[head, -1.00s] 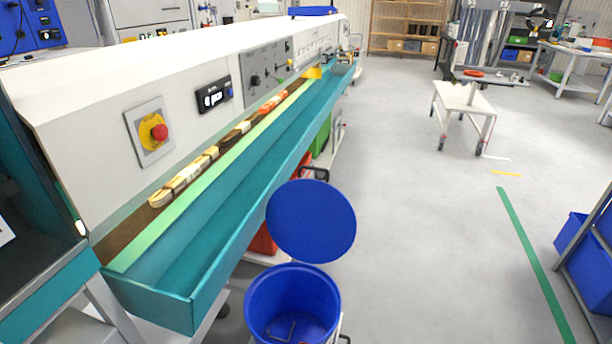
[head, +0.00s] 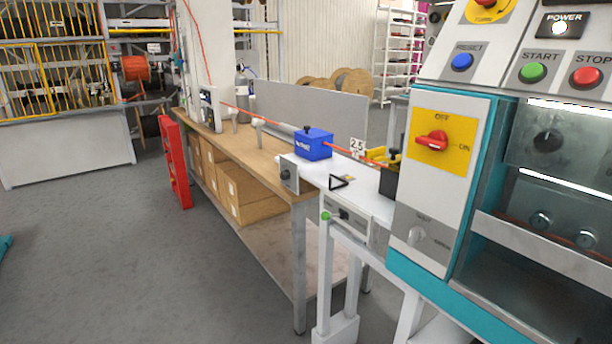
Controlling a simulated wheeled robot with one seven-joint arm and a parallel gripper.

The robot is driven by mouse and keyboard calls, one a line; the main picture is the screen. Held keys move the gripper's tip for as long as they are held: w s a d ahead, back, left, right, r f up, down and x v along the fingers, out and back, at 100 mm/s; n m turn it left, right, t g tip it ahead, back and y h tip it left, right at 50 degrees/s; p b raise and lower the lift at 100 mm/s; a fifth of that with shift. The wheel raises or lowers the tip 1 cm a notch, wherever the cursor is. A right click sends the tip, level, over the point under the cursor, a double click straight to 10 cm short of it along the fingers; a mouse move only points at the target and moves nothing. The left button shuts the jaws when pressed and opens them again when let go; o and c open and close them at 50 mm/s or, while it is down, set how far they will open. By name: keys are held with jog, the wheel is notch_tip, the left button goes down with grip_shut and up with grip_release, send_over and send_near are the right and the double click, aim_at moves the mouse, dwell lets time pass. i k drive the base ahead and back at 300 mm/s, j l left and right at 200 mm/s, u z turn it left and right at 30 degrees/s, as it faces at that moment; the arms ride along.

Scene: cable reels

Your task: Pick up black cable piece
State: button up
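No piece that I can clearly tell is the black cable piece shows in the head view. A small black bent, triangle-shaped thing (head: 340,182) lies on the white bench top (head: 372,205), but I cannot tell whether it is cable. A red cable (head: 245,111) runs along the wooden bench, through a blue box (head: 314,144) and on towards the machine at the right. My gripper is not in view.
A teal and white machine (head: 442,185) with buttons and a red switch fills the right. A wooden bench (head: 235,140) with cardboard boxes (head: 250,190) beneath runs to the back left. A red rack (head: 174,160) stands beside it. The grey floor (head: 120,260) at left is open.

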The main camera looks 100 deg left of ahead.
aim_at(346, 182)
jog(key=u, duration=2.3)
jog(key=i+j+u, duration=0.1)
jog(key=i+j, duration=0.2)
jog(key=i, duration=0.2)
jog(key=i+j+u, duration=0.1)
jog(key=i+j, duration=0.2)
jog(key=i, duration=0.2)
